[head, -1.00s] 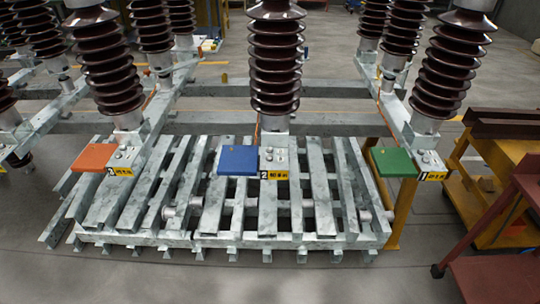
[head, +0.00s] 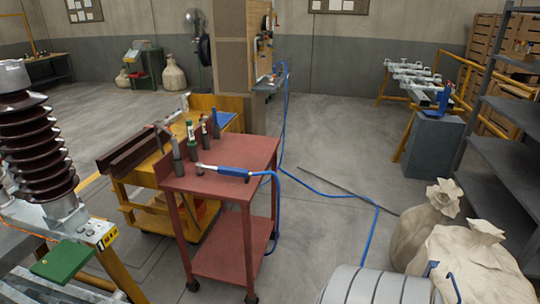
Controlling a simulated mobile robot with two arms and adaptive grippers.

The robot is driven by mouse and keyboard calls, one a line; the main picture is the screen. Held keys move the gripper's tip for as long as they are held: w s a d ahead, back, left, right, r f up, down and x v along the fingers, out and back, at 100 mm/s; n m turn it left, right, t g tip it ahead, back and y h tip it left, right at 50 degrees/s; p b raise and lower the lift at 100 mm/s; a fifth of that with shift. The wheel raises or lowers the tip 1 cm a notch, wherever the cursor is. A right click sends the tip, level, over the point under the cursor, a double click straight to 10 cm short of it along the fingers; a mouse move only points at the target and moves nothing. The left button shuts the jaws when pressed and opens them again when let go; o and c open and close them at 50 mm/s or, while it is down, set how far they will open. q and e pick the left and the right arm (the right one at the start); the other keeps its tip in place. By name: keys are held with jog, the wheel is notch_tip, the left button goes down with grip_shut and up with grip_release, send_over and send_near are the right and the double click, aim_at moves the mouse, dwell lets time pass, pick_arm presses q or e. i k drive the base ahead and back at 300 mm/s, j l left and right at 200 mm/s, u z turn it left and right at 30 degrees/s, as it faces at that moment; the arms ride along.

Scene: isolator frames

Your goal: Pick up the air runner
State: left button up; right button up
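The air runner (head: 226,171), a silver and blue tool, lies on the top shelf of the red cart (head: 262,152) near its front edge. A blue hose (head: 292,178) is joined to its right end, drops off the cart and runs across the floor. Neither of my grippers is in the head view.
Several tools stand upright at the back of the red cart, including a green-banded one (head: 191,139). A yellow cart (head: 147,178) stands behind it. Pale sacks (head: 425,222) and a grey ribbed cylinder (head: 380,287) are at lower right. The middle floor (head: 335,160) is mostly clear.

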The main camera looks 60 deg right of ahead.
aim_at(231, 171)
jog(key=z, duration=1.85)
